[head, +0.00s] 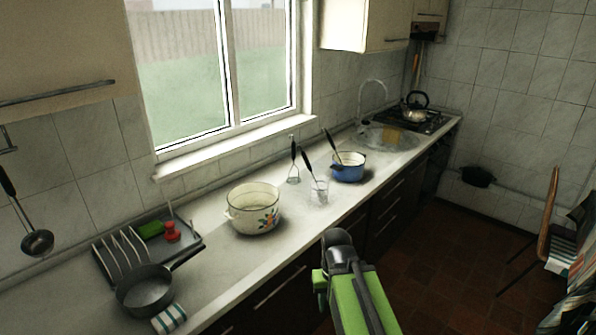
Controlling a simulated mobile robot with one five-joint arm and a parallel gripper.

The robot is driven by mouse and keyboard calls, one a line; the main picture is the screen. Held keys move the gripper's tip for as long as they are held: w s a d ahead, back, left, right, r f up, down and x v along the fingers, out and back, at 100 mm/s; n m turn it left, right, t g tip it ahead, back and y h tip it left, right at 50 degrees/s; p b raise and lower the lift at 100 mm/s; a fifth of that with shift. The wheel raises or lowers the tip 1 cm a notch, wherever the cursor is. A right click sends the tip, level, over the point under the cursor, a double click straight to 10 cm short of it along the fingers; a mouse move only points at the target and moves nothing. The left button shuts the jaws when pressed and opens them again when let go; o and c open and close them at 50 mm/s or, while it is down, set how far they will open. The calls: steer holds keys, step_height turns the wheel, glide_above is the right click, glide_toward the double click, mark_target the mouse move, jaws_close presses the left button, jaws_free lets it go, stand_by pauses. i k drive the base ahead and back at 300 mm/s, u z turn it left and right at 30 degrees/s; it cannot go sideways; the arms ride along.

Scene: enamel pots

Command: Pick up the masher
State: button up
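The masher (293,165) appears to be the tool with a long black handle and a wire-like metal head. It is upright at the back of the counter, near the tiled wall below the right end of the window. I cannot tell whether it stands or hangs. My green and dark arm reaches in from the bottom, in front of the counter's front edge. The dark end of my gripper (338,240) is well short of the masher, nearer the camera and lower right in the picture. Its fingers cannot be made out.
A blue pot (348,172) is farther right, a floral cream pot (240,217) nearer left.

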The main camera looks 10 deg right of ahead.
mark_target(296, 180)
steer(key=u, duration=0.1)
steer(key=i, duration=0.9)
steer(key=u, duration=1.65)
steer(key=k, duration=0.75)
steer(key=z, duration=0.05)
steer(key=i, duration=0.75)
